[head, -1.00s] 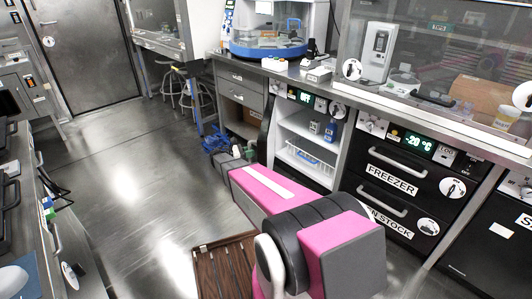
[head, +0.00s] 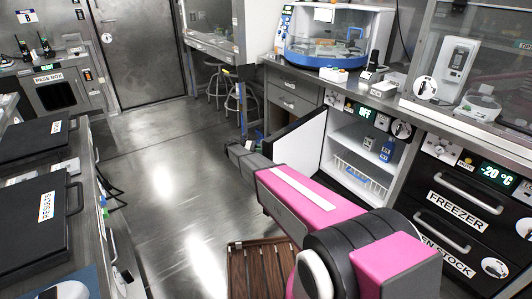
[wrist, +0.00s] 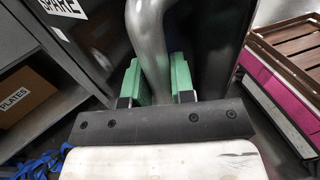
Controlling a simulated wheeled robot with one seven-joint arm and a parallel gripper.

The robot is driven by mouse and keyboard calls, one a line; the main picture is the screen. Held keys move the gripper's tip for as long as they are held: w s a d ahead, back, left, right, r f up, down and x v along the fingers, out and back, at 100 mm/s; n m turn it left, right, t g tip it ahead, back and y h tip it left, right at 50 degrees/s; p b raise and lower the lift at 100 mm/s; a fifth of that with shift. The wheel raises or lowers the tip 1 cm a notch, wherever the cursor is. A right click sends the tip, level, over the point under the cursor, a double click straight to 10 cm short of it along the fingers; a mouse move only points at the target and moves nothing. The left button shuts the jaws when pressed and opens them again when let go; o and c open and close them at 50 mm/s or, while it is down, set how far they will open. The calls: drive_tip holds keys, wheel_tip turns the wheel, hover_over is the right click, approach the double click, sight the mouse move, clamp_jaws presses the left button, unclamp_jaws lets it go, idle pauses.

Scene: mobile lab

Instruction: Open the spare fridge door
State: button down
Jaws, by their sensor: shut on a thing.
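The spare fridge (head: 375,135) stands under the counter with an "OFF" display, its shelves exposed. Its door (head: 306,143) is swung out to the left, with the white inner face showing. In the wrist view, the door's "SPARE" label (wrist: 62,6) shows at the top left. The grey door handle (wrist: 148,40) runs between the green pads of my gripper (wrist: 158,82), which is shut on it. In the head view, my pink arm hides the lower part of the door and fridge, and the gripper and handle cannot be made out.
A black freezer (head: 455,205) stands right of the fridge. Drawers (head: 293,101) are to its left, with stools (head: 235,98) beyond. A wooden slatted tray (head: 258,270) is low in front. A bench with black cases (head: 40,225) lines the left. The floor between is clear.

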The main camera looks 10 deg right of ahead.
drive_tip(key=c, duration=1)
unclamp_jaws()
